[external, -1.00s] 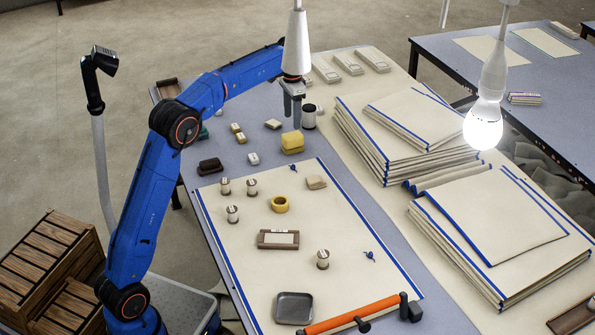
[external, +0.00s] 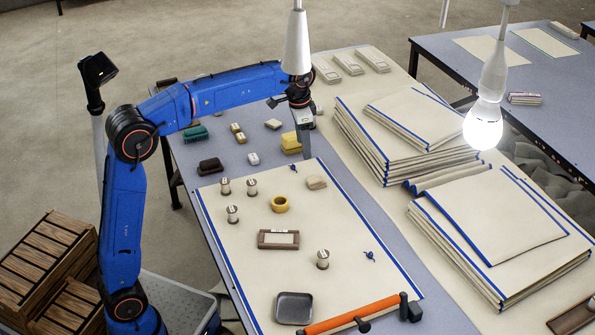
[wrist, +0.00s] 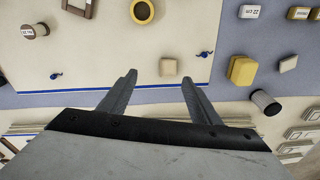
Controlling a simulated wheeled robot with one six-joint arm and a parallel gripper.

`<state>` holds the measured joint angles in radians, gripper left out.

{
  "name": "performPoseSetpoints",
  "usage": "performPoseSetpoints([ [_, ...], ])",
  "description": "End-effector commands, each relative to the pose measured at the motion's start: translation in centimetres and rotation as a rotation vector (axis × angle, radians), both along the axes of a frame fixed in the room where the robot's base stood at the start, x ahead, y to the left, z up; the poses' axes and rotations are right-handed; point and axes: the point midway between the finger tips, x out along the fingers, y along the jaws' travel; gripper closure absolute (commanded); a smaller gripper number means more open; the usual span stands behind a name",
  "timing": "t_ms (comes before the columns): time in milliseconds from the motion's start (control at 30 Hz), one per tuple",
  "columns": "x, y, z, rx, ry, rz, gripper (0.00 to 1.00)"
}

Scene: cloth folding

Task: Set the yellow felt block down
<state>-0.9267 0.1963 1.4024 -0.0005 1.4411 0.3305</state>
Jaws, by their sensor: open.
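The yellow felt block (external: 290,141) rests on the blue-grey table beyond the far edge of the cream cloth (external: 240,285). In the wrist view the yellow block (wrist: 242,71) lies to the right of my right finger, clear of both jaws. My gripper (external: 307,154) shows edge-on just right of the block in the external view and covers a little of that side. In the wrist view my gripper (wrist: 159,78) is open and empty. A small beige block (wrist: 168,67) on the cloth shows between and beyond the fingertips.
Several spools (external: 232,214), a yellow tape roll (external: 280,204), a framed tray (external: 278,239) and a grey dish (external: 294,308) lie on the cloth. Stacked cloths (external: 400,135) stand to the right. A lit bulb (external: 483,125) hangs above. A dark-topped cup (wrist: 265,102) stands near the block.

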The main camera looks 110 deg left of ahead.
Motion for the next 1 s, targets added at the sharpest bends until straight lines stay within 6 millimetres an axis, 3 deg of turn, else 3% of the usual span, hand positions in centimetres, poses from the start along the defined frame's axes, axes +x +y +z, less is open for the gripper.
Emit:
performPoseSetpoints([
  [33, 0.8, -3.2, 0.5, 0.01, -0.009, -0.029, 0.43],
  [200, 2.2, -12.2, 0.8, 0.035, -0.039, -0.103, 0.43],
  [467, 1.2, -25.3, -0.3, 0.063, -0.092, -0.216, 0.43],
  [700, -2.3, -35.9, -2.8, 0.08, -0.149, -0.32, 0.43],
  [1000, -9.1, -46.1, -8.2, 0.083, -0.225, -0.449, 0.43],
])
